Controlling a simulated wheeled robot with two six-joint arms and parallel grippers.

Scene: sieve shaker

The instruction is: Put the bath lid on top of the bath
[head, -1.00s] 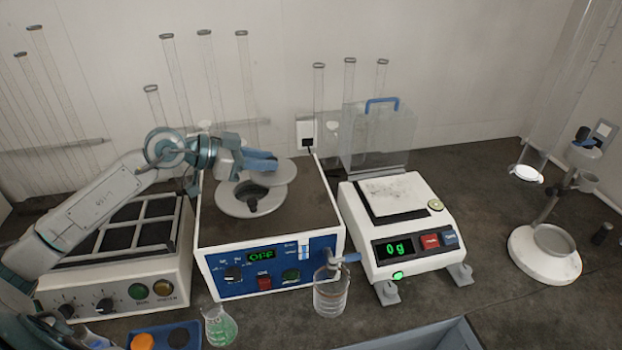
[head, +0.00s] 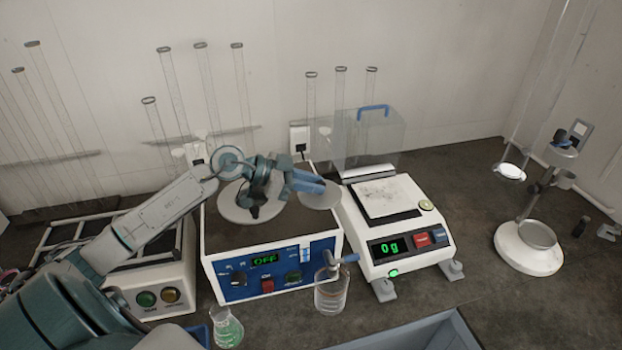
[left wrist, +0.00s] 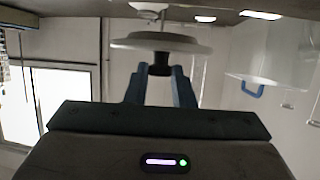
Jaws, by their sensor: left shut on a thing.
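The bath (head: 208,240) is a white-edged box with a dark top and a blue front panel whose display reads OFF. A round grey ring (head: 238,212) with a dark opening lies on its top, partly hidden by my left wrist. My left gripper (head: 318,188) is shut on the black knob of the bath lid (head: 322,200), a light grey disc. The lid hangs to the right of the ring, in front of the bath's right edge in the head view. In the left wrist view the fingers grip the knob, with the lid (left wrist: 162,42) beyond them. My right gripper is out of view.
A white balance (head: 375,222) reading 0g stands close on the right, with a clear cover with a blue handle (head: 373,108) behind it. A heater block (head: 180,265) is at left.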

